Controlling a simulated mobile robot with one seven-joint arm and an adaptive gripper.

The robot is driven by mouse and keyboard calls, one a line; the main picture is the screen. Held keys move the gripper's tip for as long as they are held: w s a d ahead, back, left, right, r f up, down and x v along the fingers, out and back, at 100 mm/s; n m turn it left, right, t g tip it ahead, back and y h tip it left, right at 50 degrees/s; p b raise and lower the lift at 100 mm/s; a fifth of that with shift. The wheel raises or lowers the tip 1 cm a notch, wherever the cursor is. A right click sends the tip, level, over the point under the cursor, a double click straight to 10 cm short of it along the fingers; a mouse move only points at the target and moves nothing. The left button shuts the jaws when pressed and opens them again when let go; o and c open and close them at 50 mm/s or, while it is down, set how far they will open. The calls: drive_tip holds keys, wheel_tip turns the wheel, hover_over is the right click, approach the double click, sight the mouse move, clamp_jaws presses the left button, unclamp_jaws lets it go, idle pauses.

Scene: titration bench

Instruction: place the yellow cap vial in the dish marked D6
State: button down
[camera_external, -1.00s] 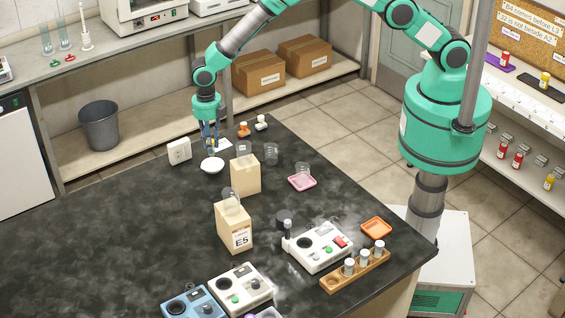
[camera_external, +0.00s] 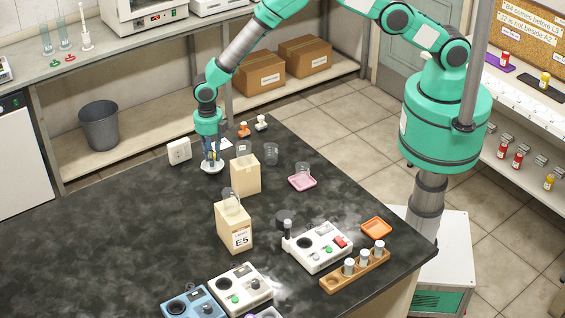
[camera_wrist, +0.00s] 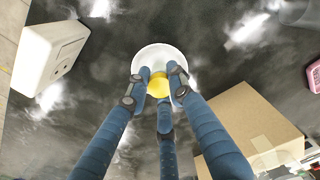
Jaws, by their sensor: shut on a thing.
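The yellow cap vial (camera_wrist: 158,88) shows in the wrist view as a round yellow top between my fingers. My gripper (camera_wrist: 158,84) is shut on it. The gripper also shows in the external view (camera_external: 211,160), pointing down at the far end of the dark bench. A white round dish (camera_wrist: 160,53) lies directly below the vial, and its rim shows around my fingertips in the external view (camera_external: 212,169). I cannot tell whether the vial touches the dish. No D6 mark is readable on this dish.
A white socket box (camera_external: 179,151) stands left of the dish. A tan box (camera_external: 245,176) stands close on the right, with another marked E5 (camera_external: 234,228) nearer. A pink dish (camera_external: 302,182), glass beakers (camera_external: 271,153) and an orange dish (camera_external: 376,228) are further off. The bench's left part is clear.

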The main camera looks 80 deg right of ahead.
drive_tip(key=shift+f, duration=0.35)
drive_tip(key=shift+f, duration=0.1)
drive_tip(key=c, duration=1.8)
unclamp_jaws()
drive_tip(key=shift+r+b, duration=0.45)
drive_tip(key=shift+r, duration=5.65)
